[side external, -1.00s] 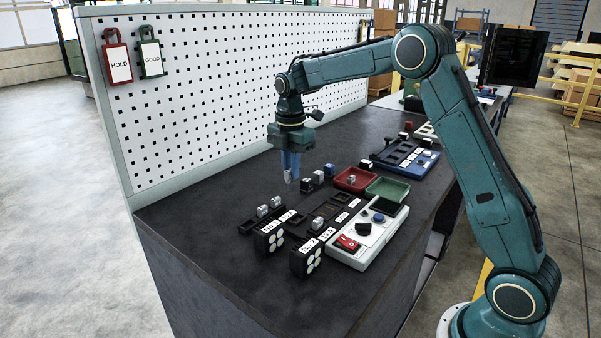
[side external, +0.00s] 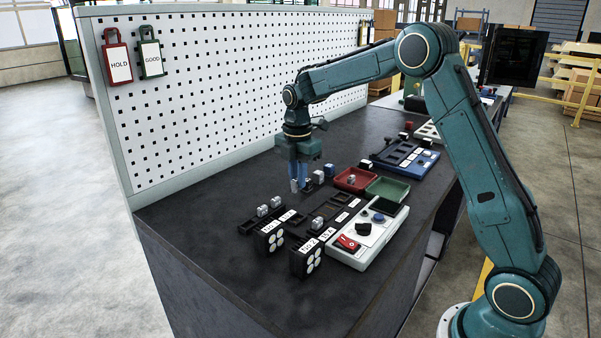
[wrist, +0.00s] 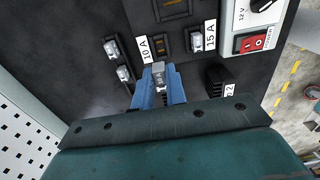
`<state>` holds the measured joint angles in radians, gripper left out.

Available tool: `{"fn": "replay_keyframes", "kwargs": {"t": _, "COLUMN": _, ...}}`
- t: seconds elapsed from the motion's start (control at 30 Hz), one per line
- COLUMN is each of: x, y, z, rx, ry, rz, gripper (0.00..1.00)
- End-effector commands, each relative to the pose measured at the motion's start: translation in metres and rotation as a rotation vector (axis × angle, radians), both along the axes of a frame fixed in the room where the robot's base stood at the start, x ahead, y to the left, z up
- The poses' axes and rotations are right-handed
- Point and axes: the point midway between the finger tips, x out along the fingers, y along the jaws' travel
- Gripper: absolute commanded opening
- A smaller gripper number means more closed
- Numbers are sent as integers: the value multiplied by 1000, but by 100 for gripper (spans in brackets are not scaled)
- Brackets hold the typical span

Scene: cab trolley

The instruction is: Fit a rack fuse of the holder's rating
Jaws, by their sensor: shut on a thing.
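My gripper (side external: 298,187) is shut on a small grey fuse, held over the bench beside the fuse row. In the wrist view the fuse (wrist: 158,68) sits upright between the blue fingers; its marking is too small to read. The labels 10 A (wrist: 146,49) and 15 A (wrist: 210,35) lie beyond it. A clear-topped fuse (wrist: 195,43) sits beside the 15 A label. Two fuses (wrist: 111,47) (wrist: 124,74) stand in the rack left of the 10 A label. The dark holder strip (side external: 328,210) runs across the bench; I cannot tell which slots are filled.
A grey control box (side external: 349,258) has a red switch. Two black blocks (side external: 269,239) (side external: 305,259) with round pale discs stand in front. The pegboard rises behind.

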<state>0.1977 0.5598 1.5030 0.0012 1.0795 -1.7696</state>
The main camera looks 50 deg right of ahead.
Motion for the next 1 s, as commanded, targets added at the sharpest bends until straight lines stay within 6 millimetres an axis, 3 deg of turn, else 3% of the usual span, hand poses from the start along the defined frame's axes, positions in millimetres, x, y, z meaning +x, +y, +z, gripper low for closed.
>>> {"fn": "replay_keyframes", "kwargs": {"t": 1.0, "x": 0, "y": 0, "z": -58, "rx": 0, "ry": 0, "rz": 0, "gripper": 0}}
